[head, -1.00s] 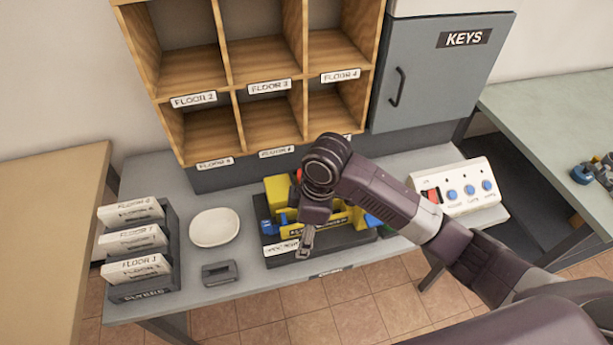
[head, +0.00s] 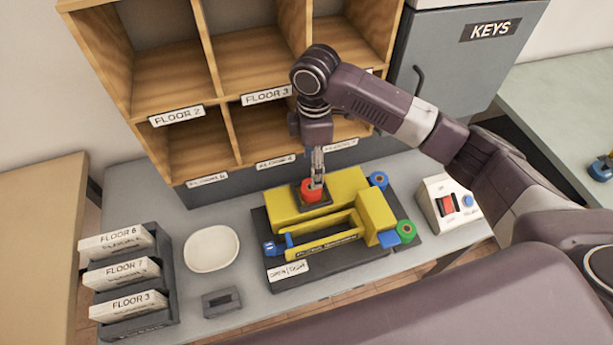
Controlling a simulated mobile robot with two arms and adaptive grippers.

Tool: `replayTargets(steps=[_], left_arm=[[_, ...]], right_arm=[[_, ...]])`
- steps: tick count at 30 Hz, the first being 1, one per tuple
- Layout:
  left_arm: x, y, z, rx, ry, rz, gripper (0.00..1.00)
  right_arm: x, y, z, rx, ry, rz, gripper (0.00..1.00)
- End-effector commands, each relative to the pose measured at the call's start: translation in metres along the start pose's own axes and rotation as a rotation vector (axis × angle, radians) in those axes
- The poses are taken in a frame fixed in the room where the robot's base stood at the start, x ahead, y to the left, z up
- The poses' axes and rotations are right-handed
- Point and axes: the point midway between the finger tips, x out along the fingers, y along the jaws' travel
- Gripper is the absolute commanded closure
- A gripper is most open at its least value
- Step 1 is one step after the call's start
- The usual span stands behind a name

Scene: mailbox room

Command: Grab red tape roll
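A red round piece (head: 312,191) sits on a small dark plate on top of the yellow machine (head: 376,211). It looks like the red tape roll, but its hole is hidden. My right gripper (head: 317,183) points down from above, with its fingertips at the red piece and partly covering it. The fingers look close together; I cannot tell whether they are closed on it. A green roll (head: 405,231) and a blue roll (head: 378,180) are at the machine's right side. My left gripper is out of view.
The wooden pigeonholes (head: 206,84) rise just behind the machine. A white dish (head: 211,249), a grey block (head: 222,301) and a holder with labelled floor cards (head: 130,272) stand to the left. A white switch box (head: 449,204) is to the right.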

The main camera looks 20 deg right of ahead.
Motion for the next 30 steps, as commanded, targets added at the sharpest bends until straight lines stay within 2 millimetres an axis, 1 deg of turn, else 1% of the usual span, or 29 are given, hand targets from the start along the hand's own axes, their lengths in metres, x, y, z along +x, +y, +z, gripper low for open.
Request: replayTargets(steps=[4, 8, 10, 13, 15, 18, 22, 25, 26, 30], left_arm=[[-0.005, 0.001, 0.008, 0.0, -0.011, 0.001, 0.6], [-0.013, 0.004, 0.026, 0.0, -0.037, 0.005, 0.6], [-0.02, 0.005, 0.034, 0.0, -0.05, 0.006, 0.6], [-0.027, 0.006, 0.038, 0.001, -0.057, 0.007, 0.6], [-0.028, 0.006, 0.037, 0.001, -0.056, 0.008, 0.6], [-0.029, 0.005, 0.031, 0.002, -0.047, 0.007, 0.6], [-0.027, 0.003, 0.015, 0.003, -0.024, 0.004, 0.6], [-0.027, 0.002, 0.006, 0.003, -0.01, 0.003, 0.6], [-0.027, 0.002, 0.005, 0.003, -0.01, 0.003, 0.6], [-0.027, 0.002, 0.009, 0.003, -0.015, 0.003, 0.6]], right_arm=[[0.016, -0.001, 0.001, 0.0, -0.002, -0.004, 0.4], [0.029, -0.003, 0.0, 0.0, -0.003, -0.004, 0.4], [0.038, -0.005, 0.0, 0.0, -0.003, -0.005, 0.4], [0.055, -0.006, -0.001, 0.001, -0.003, -0.004, 0.4], [0.064, -0.006, -0.002, 0.0, -0.001, -0.002, 0.4], [0.072, -0.005, -0.002, -0.001, -0.001, -0.001, 0.4], [0.075, -0.005, -0.002, -0.001, -0.001, 0.001, 0.4], [0.075, -0.005, -0.002, -0.001, -0.001, 0.001, 0.4], [0.075, -0.005, -0.002, -0.001, -0.001, 0.001, 0.42], [0.074, -0.005, -0.002, -0.001, -0.001, 0.001, 0.57]])
